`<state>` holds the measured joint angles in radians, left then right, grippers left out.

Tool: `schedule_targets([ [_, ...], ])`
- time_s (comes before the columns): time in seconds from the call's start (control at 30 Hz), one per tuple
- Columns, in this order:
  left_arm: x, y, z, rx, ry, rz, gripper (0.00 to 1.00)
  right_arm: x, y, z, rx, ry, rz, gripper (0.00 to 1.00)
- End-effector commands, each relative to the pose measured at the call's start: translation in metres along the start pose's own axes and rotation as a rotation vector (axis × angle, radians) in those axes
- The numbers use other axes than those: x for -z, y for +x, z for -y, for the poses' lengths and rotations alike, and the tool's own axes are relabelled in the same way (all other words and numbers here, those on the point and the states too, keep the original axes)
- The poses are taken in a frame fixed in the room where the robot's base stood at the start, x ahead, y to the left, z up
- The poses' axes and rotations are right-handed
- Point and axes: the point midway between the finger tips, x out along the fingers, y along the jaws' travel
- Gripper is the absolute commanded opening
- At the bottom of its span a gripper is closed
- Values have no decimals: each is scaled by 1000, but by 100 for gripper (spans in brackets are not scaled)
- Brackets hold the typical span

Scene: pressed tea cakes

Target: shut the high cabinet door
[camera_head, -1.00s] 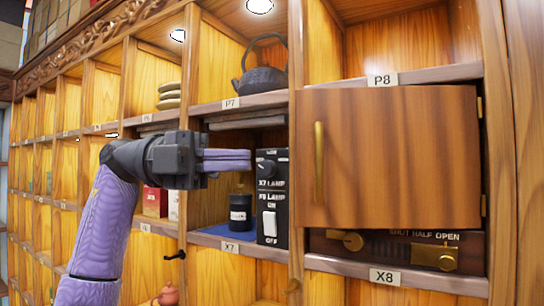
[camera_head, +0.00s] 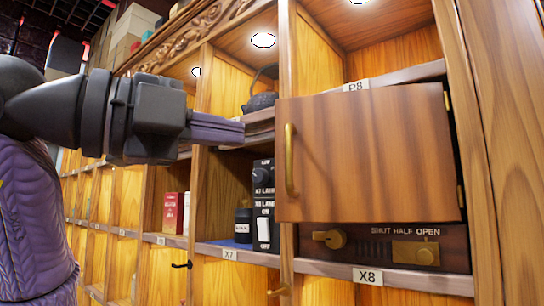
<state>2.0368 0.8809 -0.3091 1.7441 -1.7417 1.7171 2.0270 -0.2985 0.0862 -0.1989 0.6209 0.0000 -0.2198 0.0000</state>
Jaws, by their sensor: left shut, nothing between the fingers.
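The high cabinet door (camera_head: 365,160) is a brown wooden panel with hinges at its right edge and a vertical brass handle (camera_head: 290,160) near its left edge. It stands ajar, its left edge jutting out in front of the dividing post. My left gripper (camera_head: 242,131) is shut and empty, with purple fingers pointing right. Its tips are just left of the door's upper left edge and appear apart from it. My right gripper is not in view.
Below the door is a panel with brass knobs (camera_head: 328,238) marked SHUT HALF OPEN. Left of the door, a black lamp switch box (camera_head: 263,190) and a dark jar (camera_head: 243,225) stand in the X7 compartment. A black teapot (camera_head: 260,100) sits above, partly hidden.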

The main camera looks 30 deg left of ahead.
Motion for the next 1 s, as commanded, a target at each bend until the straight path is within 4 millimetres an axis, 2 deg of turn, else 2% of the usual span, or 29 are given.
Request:
schedule_targets([
  [0.3, 0, 70, 2, -6, 0, -4, 0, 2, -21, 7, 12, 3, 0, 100],
  [0.4, -6, 86, 2, -6, -2, 0, 0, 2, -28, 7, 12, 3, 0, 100],
  [0.5, -22, 89, 2, -5, -2, 1, 0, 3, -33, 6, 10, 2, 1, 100],
  [0.63, -35, 92, 1, -4, -1, -1, 0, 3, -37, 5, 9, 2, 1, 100],
  [1.0, -39, 92, -1, -3, 1, -2, 0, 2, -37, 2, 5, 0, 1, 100],
])
